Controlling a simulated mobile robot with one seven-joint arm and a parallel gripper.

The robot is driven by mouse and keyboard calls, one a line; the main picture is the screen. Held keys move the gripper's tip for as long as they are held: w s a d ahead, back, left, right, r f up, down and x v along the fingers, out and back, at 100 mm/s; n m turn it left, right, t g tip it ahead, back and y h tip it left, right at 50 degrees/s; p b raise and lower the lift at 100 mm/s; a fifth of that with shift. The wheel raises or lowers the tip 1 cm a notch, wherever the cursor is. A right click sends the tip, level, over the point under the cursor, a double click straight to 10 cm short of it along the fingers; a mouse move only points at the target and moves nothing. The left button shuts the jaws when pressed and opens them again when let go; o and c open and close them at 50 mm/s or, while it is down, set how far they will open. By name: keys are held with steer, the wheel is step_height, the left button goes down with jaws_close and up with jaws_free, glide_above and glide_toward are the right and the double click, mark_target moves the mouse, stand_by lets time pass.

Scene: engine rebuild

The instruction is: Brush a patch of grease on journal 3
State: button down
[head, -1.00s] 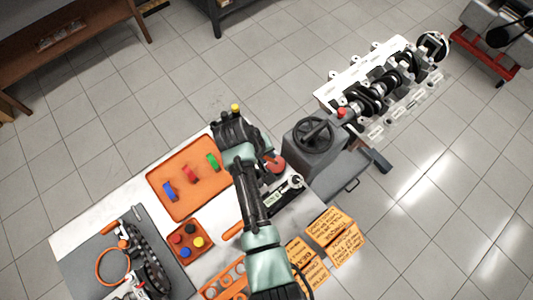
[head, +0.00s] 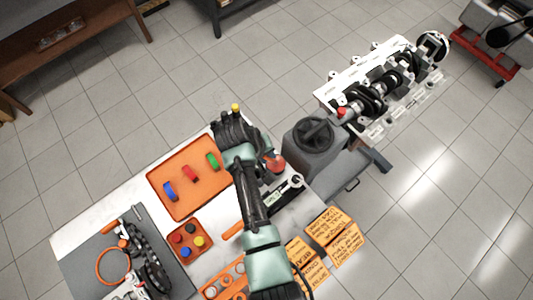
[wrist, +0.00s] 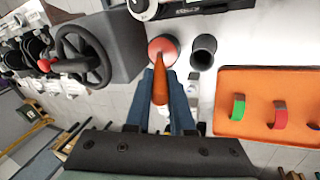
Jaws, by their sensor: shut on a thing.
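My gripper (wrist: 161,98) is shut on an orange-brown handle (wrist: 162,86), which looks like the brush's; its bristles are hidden. The handle's far end overlaps a round red-topped pot (wrist: 163,46), perhaps the grease; I cannot tell whether the brush touches it. The pot also shows beside my gripper in the head view (head: 275,164). The crankshaft (head: 377,92) with its journals lies in the white engine block (head: 352,78), up and right of my gripper. I cannot tell which journal is number 3, and I see no grease patch.
A dark cup (wrist: 203,50) stands beside the pot. An orange tray (head: 180,205) holds blue, red and green parts. A grey stand with a handwheel (head: 314,134) is between bench and engine. Orange boxes (head: 333,233) lie at the bench's right.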

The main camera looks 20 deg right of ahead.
stand_by(0.4)
step_height(320, 180, up, 7)
steer(key=p, duration=0.7)
steer(key=shift+f, duration=0.1)
stand_by(0.7)
